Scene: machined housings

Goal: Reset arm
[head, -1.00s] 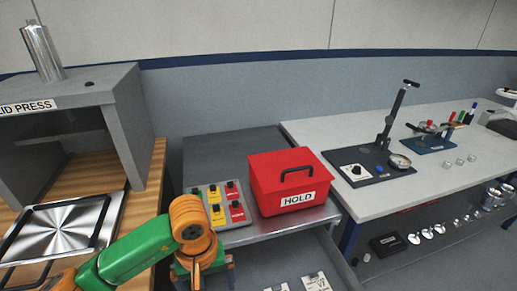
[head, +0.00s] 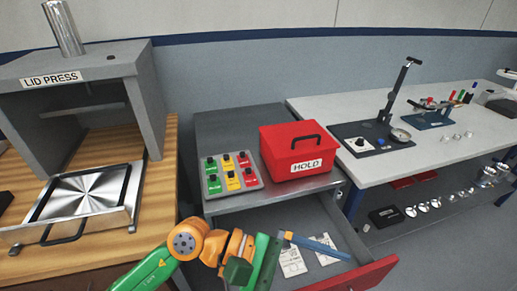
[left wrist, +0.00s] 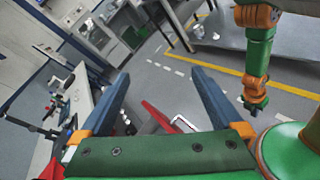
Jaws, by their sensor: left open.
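My left gripper (head: 316,248) is at the lower middle of the head view, on a green and orange arm. It is in front of and above the open drawer below the red box, seen from the side with one blue finger clear. In the left wrist view, its two blue fingers (left wrist: 162,85) are spread wide with nothing between them. A green and orange arm (left wrist: 258,50) hangs at the right of that view; I cannot make out gripper fingers on it. My right gripper does not show in the head view.
A red HOLD box (head: 291,160) and a button panel (head: 231,181) sit on the metal cabinet. Its drawer (head: 372,276) stands open with cards inside. The lid press (head: 150,110) and a metal tray (head: 128,205) are left. A white bench (head: 345,112) with fixtures is right.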

